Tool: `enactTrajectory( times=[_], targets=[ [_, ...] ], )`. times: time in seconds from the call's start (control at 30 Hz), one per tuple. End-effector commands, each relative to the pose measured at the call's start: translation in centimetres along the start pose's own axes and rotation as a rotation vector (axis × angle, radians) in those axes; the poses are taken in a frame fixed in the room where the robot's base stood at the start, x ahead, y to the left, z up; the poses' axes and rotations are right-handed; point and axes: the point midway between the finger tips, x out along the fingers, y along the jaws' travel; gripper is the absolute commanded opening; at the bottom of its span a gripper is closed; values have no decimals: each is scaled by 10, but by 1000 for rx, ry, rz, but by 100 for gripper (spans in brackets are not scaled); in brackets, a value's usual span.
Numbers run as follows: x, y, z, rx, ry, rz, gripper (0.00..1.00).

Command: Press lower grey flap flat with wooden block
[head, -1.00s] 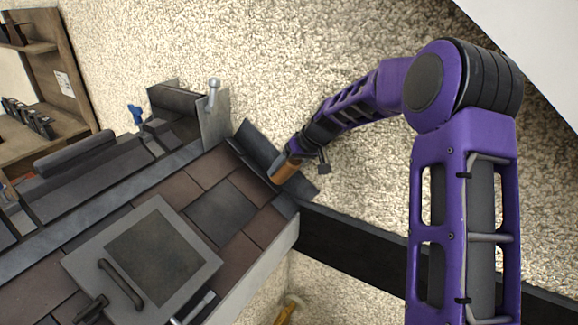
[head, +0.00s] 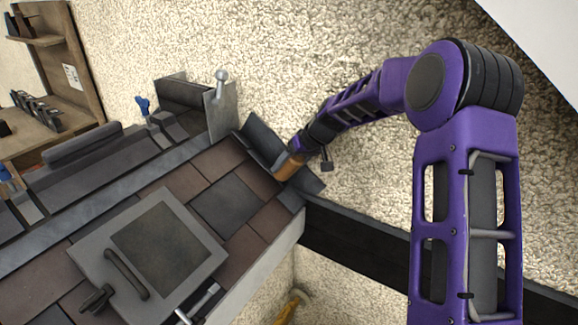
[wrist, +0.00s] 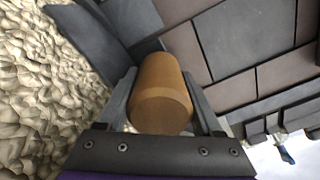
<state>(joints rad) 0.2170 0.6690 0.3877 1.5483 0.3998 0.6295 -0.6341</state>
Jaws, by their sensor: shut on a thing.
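My gripper (wrist: 162,115) is shut on the wooden block (wrist: 162,85), a rounded brown piece. In the head view the wooden block (head: 289,167) is at the right end of the tiled roof, against the grey flaps. The lower grey flap (head: 308,181) shows beside the block, partly hidden by it and my gripper. The upper grey flap (head: 262,140) stands tilted up along the wall edge. In the wrist view a grey flap (wrist: 88,35) lies to the left of the block. Whether the block touches the lower flap is hard to tell.
A roof hatch with a handle (head: 125,275) lies on the brown and grey tiles. A metal piece with a knob (head: 221,105) stands at the ridge. A hammer (head: 293,305) lies below the roof edge. Shelves (head: 50,110) stand at the left. The rough wall is behind.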

Motion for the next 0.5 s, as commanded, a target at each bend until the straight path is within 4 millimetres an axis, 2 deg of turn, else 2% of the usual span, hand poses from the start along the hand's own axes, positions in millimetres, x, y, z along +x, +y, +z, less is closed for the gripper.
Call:
enactTrajectory(
  times=[0.5],
  targets=[
    [14, 0, 1, 0, 0, 0, 12]
  ],
)
